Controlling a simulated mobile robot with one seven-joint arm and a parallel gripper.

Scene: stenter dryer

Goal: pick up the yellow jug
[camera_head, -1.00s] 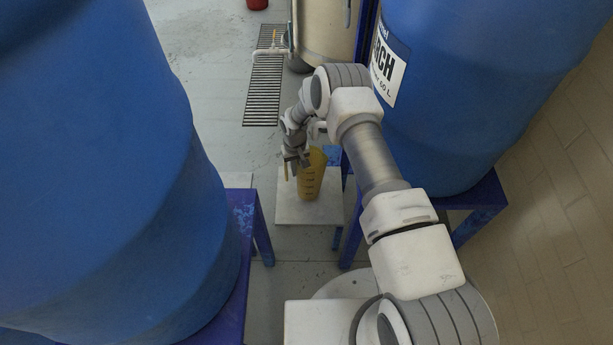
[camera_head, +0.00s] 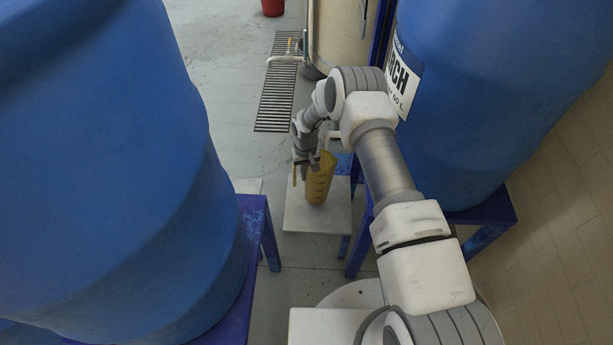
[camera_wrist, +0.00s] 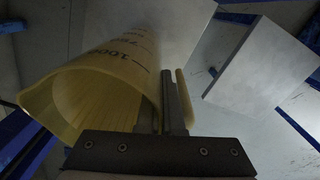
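The yellow jug (camera_head: 320,180) stands on a small white-topped stand (camera_head: 305,215). In the wrist view the jug (camera_wrist: 105,85) shows its open rim, wall and printed volume marks at the left. Its handle (camera_wrist: 186,98) is a yellow strip to the right of the fingers. My gripper (camera_head: 307,165) is at the jug's upper part, on the handle side. In the wrist view my gripper's fingers (camera_wrist: 168,105) are close together between the jug wall and the handle. Whether they press on any part of the jug is unclear.
A large blue barrel (camera_head: 110,180) fills the left side on a blue stand. Another blue barrel (camera_head: 480,100) with a label stands right of my arm. A floor grate (camera_head: 277,95) and a cream tank (camera_head: 335,35) are behind. Grey floor lies open at the back left.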

